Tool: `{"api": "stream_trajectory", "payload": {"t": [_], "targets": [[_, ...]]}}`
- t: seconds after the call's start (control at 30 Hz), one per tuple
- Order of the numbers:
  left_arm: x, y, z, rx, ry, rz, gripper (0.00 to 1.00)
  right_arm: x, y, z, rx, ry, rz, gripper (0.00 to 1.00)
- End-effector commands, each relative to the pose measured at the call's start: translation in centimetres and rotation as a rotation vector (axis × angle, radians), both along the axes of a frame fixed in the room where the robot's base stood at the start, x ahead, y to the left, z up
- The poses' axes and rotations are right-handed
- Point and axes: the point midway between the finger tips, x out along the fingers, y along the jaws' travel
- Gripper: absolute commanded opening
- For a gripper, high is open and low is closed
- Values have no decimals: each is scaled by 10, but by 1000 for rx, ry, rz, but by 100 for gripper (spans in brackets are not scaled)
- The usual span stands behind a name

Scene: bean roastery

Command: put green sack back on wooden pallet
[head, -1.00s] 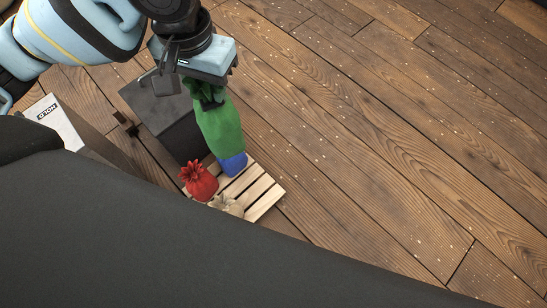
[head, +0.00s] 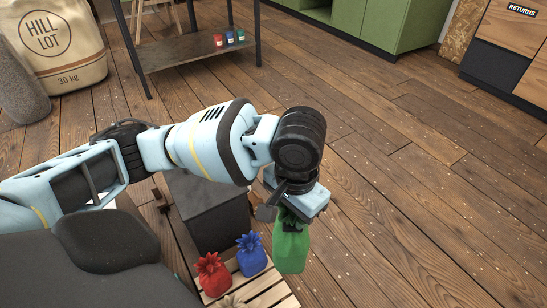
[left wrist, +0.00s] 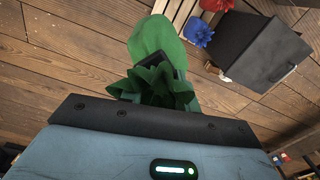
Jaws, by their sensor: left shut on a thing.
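The green sack (head: 291,248) hangs from my left gripper (head: 290,212), which is shut on its gathered neck. In the head view the sack is at the right edge of the wooden pallet (head: 270,293), in front of part of it. The left wrist view also shows the green sack (left wrist: 152,42) at the fingers, with the pallet (left wrist: 182,12) beyond it. My right gripper is not in view.
A dark grey box (head: 217,213) stands just behind the pallet. A metal-legged shelf (head: 190,50) holds small coloured tins. Green cabinets (head: 375,22) and a returns unit (head: 505,55) stand at the back right. The wooden floor at right is clear.

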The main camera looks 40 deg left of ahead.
Motion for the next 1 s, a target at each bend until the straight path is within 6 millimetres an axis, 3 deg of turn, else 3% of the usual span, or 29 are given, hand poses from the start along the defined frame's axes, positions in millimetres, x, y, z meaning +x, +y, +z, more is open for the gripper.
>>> {"api": "stream_trajectory", "payload": {"t": [0.2, 0.47, 0.77, 1.0], "targets": [[11, -20, -64, -4, 5, -135, 0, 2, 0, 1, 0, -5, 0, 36], [7, -36, -142, -4, 4, -301, 0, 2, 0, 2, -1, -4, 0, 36], [-21, -49, -227, -5, 4, -503, 0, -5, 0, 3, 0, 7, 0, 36], [-59, -58, -289, -5, 4, -682, 0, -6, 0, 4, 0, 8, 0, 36]]}}
